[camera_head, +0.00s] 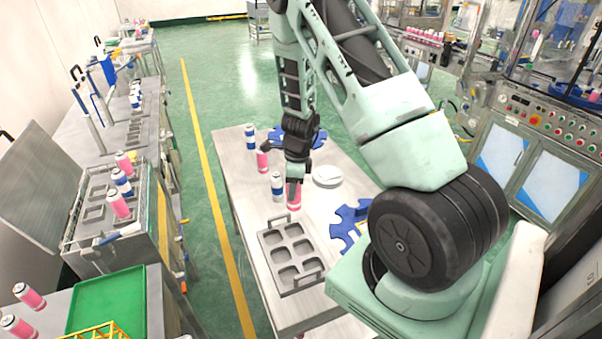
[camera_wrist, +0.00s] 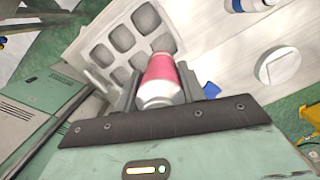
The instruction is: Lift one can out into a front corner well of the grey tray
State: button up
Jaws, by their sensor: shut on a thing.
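My gripper (camera_head: 296,180) points down over the table and is shut on a pink can (camera_head: 295,199), just beyond the grey tray's far edge. In the wrist view the pink can (camera_wrist: 162,70) sits between the two fingers (camera_wrist: 160,82). The grey tray (camera_head: 263,252) lies near the table's front, with a handle at each end and several square wells, all looking empty. The tray also shows in the wrist view (camera_wrist: 90,62), behind the can. Whether the can's base touches the table cannot be told.
A blue-and-white can (camera_head: 277,187) stands just left of my gripper. Another pink can (camera_head: 262,161) and a blue-and-white can (camera_head: 250,138) stand farther back. A white round disc (camera_head: 327,176) and a blue star-shaped part (camera_head: 349,222) lie to the right.

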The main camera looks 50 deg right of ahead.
jog(key=shift+w+d+f, duration=0.1)
jog(key=shift+d+f, duration=0.05)
jog(key=shift+d, duration=0.1)
notch_tip(320, 180, down, 12)
jog(key=b, duration=1.1)
jog(key=shift+f, duration=0.2)
jog(key=shift+s+a+f, duration=0.15)
jog(key=shift+s, duration=0.05)
jog(key=shift+s+f, duration=0.1)
jog(key=shift+s+a+f+b, duration=0.1)
jog(key=shift+f+b, duration=0.25)
jog(key=shift+b, duration=0.15)
jog(key=shift+s+a+f+b, duration=0.1)
jog(key=shift+f+b, duration=0.25)
jog(key=shift+b, duration=0.1)
jog(key=shift+w+d+f, duration=0.15)
jog(key=shift+w+f, duration=0.2)
jog(key=shift+c, duration=0.4)
jog(key=shift+s+r, duration=0.1)
jog(key=shift+d, duration=0.1)
